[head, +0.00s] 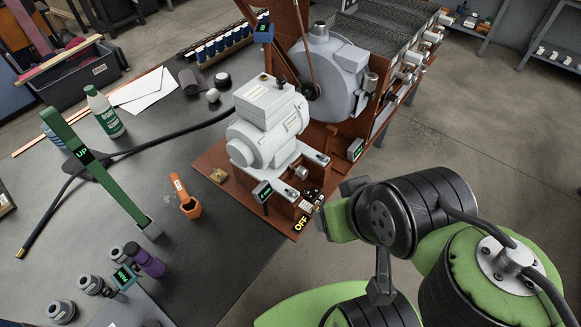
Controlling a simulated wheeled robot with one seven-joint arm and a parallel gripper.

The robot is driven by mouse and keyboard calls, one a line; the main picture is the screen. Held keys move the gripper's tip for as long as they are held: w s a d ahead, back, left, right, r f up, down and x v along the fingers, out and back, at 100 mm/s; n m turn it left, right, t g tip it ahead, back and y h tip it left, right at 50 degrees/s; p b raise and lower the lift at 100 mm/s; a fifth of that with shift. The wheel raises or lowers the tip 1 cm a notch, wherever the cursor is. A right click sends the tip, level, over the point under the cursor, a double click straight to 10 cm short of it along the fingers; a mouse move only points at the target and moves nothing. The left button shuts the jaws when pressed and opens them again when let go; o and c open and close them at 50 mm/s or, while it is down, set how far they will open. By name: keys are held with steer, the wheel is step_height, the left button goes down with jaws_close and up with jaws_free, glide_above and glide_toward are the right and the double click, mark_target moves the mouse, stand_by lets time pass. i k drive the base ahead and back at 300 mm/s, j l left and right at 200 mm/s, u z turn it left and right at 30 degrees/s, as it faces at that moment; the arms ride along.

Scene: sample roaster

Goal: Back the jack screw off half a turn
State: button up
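The grey motor (268,125) sits on a reddish-brown base plate (228,192), on light rails. A small round metal screw head (301,172) shows at the motor's front foot, between the rails; it looks like the jack screw, but its thread is hidden. My arm comes in from the lower right. Its end, with my gripper (337,222), is just right of the plate's front corner, apart from the screw head. The wrist covers much of it, and the fingers cannot be made out clearly.
A belt (304,45) runs up beside the grey blower (329,75). An orange tool (189,205), a green bar marked UP (105,183), a green-labelled bottle (104,112) and a purple cylinder (150,264) are on the dark bench. An OFF label (300,225) marks the plate's front corner.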

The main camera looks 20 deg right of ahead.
mark_target(301, 172)
steer(key=k+l+u, duration=0.1)
steer(key=l+u, duration=0.15)
steer(key=l, duration=0.15)
steer(key=l+u, duration=0.5)
steer(key=l, duration=0.3)
steer(key=k+l+u, duration=0.15)
steer(key=u, duration=0.2)
steer(key=k+u, duration=0.5)
steer(key=u, duration=0.2)
steer(key=i, duration=0.6)
